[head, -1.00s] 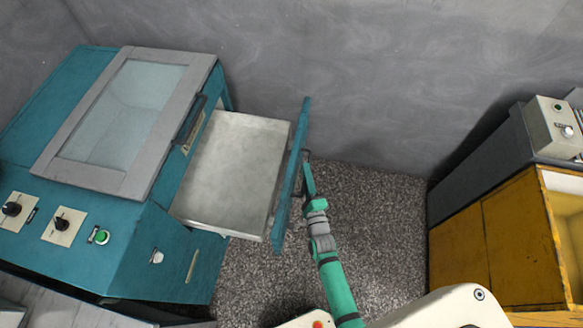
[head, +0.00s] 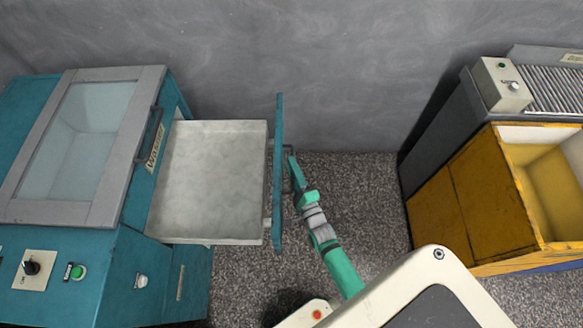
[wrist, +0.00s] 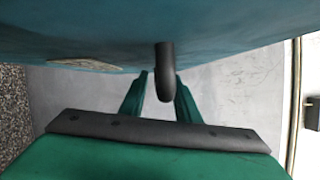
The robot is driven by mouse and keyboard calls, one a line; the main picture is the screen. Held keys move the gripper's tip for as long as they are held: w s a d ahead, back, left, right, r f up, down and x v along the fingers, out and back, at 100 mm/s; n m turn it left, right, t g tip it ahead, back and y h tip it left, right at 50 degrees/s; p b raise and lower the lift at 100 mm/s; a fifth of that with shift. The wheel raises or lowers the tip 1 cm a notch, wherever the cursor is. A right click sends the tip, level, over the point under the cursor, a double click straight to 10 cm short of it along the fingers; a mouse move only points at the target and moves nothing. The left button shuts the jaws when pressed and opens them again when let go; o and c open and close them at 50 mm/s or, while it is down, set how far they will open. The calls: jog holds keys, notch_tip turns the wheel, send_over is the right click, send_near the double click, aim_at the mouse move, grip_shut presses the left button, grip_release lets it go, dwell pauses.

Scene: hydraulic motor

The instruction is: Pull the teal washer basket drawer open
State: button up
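The teal washer (head: 60,250) stands at the left in the head view. Its pale grey basket drawer (head: 210,180) sticks far out to the right, with an empty tray. The drawer's teal front panel (head: 278,175) is seen edge-on, with a dark handle (head: 288,165) on its outer side. My gripper (head: 292,168) is at that handle. In the wrist view the dark handle (wrist: 165,75) hangs from the teal panel (wrist: 90,35) between the two green fingers (wrist: 159,85). The fingers are apart, with gaps showing beside the handle.
A yellow cabinet (head: 465,205) with an open basin stands at the right, beside a dark grey machine with a control box (head: 502,85). A grey wall (head: 340,70) closes the back. Speckled floor (head: 350,190) lies clear between the drawer and the cabinet.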

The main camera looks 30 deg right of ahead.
jog(key=v, duration=1)
jog(key=shift+s, duration=0.4)
jog(key=shift+w, duration=0.1)
